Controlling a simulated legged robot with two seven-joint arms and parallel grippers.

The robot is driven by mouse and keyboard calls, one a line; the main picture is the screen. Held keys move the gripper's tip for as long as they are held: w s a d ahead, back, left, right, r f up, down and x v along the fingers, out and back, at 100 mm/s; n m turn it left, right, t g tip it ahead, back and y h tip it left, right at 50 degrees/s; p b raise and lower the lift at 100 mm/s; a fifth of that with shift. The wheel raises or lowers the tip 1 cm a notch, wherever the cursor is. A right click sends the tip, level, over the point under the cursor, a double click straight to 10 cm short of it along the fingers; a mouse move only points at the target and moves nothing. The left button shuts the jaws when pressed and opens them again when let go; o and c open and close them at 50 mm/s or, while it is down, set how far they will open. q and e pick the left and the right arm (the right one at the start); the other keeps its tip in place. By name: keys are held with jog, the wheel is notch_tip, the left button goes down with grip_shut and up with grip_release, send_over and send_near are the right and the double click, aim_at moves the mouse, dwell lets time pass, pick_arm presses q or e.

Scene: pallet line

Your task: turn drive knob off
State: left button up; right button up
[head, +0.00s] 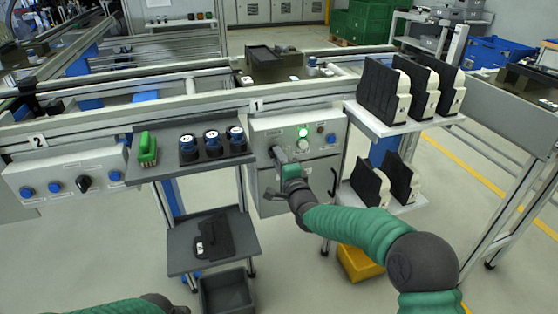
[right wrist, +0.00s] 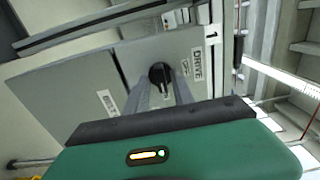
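The drive knob (right wrist: 160,75) is a black round knob on a grey panel in the right wrist view, beside a DRIVE label (right wrist: 197,64). My right gripper (right wrist: 161,92) is open, with one grey finger on each side of the knob and the knob between their tips. I cannot tell whether the fingers touch it. In the head view my right gripper (head: 278,156) is at the left part of the control box (head: 268,126) marked 1 and hides the knob. A green lamp (head: 303,132) on that box is lit. My left gripper is out of view.
A shelf (head: 211,155) with several dark blue-capped cylinders and a green brush (head: 147,148) stands left of the box. A white rack (head: 377,122) with several black-and-cream parts stands close on the right. A yellow bin (head: 358,264) sits on the floor below.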

grip_shut()
